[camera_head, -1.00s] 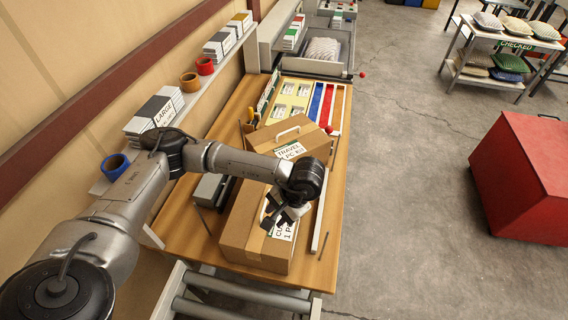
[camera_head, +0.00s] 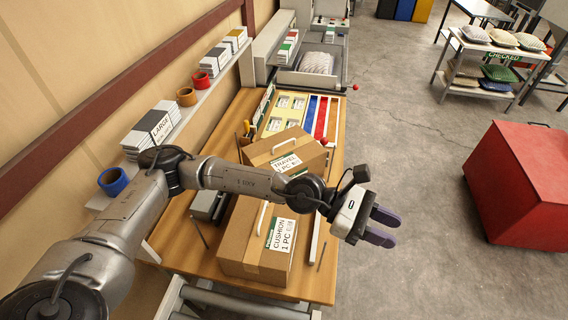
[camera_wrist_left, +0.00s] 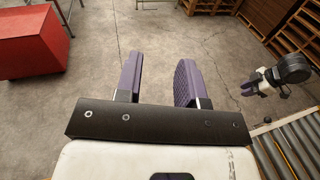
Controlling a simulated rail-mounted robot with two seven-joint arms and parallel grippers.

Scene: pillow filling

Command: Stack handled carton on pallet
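A brown carton labelled CUSHION 1 PC (camera_head: 240,240) sits on the near end of the wooden bench, with a white handle on top. A second handled carton, labelled TRAVEL (camera_head: 262,152), sits behind it. My left gripper (camera_head: 380,228) is empty and out over the floor, right of the cushion carton. In the left wrist view my left gripper (camera_wrist_left: 158,82) shows its purple fingers apart over bare floor. Wooden pallets (camera_wrist_left: 300,30) show at the top right of that view. My right gripper (camera_wrist_left: 264,86) is small at its right edge; its finger gap is unclear.
A red box-shaped cart (camera_head: 525,185) stands on the floor at right. A roller conveyor (camera_wrist_left: 290,150) is at the lower right of the left wrist view. A wall shelf (camera_head: 195,100) with tape rolls runs along the bench's left. Floor between bench and cart is clear.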

